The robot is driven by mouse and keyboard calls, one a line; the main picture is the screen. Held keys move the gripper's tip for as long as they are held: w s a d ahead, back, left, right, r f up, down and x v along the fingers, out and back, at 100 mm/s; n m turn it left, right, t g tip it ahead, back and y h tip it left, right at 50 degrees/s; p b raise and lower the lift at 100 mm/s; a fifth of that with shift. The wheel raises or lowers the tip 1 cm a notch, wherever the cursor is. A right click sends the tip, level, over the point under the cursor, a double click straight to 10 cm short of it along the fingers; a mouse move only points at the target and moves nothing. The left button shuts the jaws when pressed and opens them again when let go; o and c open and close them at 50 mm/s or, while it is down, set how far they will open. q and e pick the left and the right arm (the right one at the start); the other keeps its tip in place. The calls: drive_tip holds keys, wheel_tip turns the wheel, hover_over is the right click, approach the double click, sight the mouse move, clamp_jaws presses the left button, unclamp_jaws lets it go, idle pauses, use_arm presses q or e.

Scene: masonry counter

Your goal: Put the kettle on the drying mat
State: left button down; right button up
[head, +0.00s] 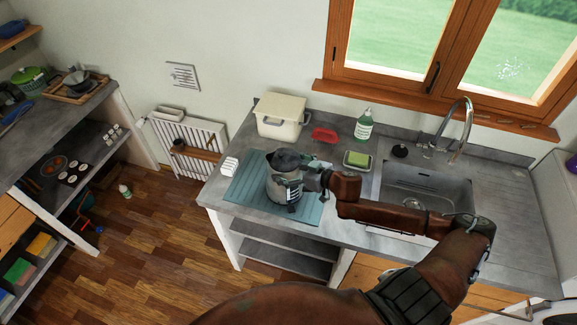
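The kettle (281,188), grey with a dark lid, is upright over the blue-grey drying mat (246,186) on the left part of the counter. Its base appears to be at the mat's surface, but I cannot tell whether it rests there or hangs just above. My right gripper (303,182) reaches in from the right and is at the kettle's right side, where the handle is. Its fingers are small and partly lost against the kettle, so their grip does not show clearly. My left gripper is out of view.
A cream bin (281,117), a red item (324,135), a soap bottle (364,126) and a sponge dish (358,160) stand behind the mat. A white block (230,166) sits at its left edge. The sink (428,186) and tap (466,130) are to the right.

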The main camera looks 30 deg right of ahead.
drive_tip(key=shift+o, duration=0.6)
drive_tip(key=shift+s, duration=0.1)
drive_tip(key=shift+s+d, duration=0.1)
drive_tip(key=shift+s, duration=0.15)
drive_tip(key=v, duration=1.1)
drive_tip(key=shift+r, duration=0.2)
drive_tip(key=shift+s+d, duration=0.1)
drive_tip(key=shift+s, duration=0.05)
